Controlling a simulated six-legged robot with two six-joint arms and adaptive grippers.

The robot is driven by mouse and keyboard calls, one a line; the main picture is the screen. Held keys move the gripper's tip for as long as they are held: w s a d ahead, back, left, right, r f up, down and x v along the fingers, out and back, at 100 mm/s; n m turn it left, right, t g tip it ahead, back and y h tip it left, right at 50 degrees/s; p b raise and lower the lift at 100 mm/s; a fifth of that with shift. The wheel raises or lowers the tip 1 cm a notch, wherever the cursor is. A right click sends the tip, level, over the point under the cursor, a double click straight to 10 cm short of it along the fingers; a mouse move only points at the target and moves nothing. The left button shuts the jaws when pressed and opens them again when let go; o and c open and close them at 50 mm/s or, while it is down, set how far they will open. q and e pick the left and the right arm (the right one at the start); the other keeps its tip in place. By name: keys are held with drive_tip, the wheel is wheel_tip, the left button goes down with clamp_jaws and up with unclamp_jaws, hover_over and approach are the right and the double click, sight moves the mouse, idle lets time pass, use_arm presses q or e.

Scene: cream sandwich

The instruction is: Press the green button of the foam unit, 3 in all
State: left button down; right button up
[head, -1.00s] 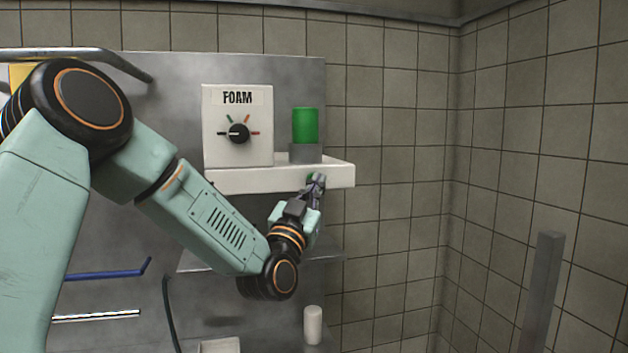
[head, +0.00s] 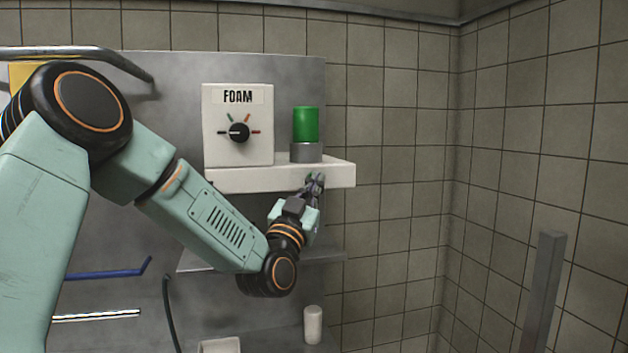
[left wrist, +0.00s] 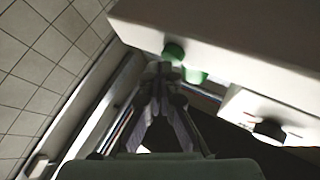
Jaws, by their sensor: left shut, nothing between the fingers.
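The foam unit (head: 225,110) is a white box with a FOAM label and a black knob, above a white ledge (head: 240,180). The green button shows in the left wrist view (left wrist: 173,50) as a small round knob on the ledge's pale face. In the head view the fingers largely hide it. My left gripper (head: 316,180) is shut and empty, its fingertips close in front of the ledge's front face. In the left wrist view the fingertips (left wrist: 160,68) lie right beside the button; I cannot tell whether they touch it. My right gripper is not in view.
A green cylinder (head: 306,124) stands on a grey base on the ledge. A lower grey shelf (head: 325,255) runs below my left gripper, with a white cylinder (head: 313,325) further down. A grey post (head: 543,290) stands at the right. The tiled wall area between is clear.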

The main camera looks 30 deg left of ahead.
use_arm(q)
drive_tip(key=shift+w+a, duration=0.3)
drive_tip(key=shift+a, duration=0.05)
idle(0.8)
drive_tip(key=shift+s+d, duration=0.1)
drive_tip(key=shift+d, duration=0.1)
drive_tip(key=shift+s+d+b, duration=0.3)
drive_tip(key=shift+s+d, duration=0.15)
drive_tip(key=shift+d, duration=0.05)
idle(0.3)
drive_tip(key=s+d+b, duration=0.1)
drive_tip(key=s+d, duration=0.2)
drive_tip(key=shift+s+d, duration=0.15)
drive_tip(key=shift+d, duration=0.25)
idle(0.3)
idle(0.4)
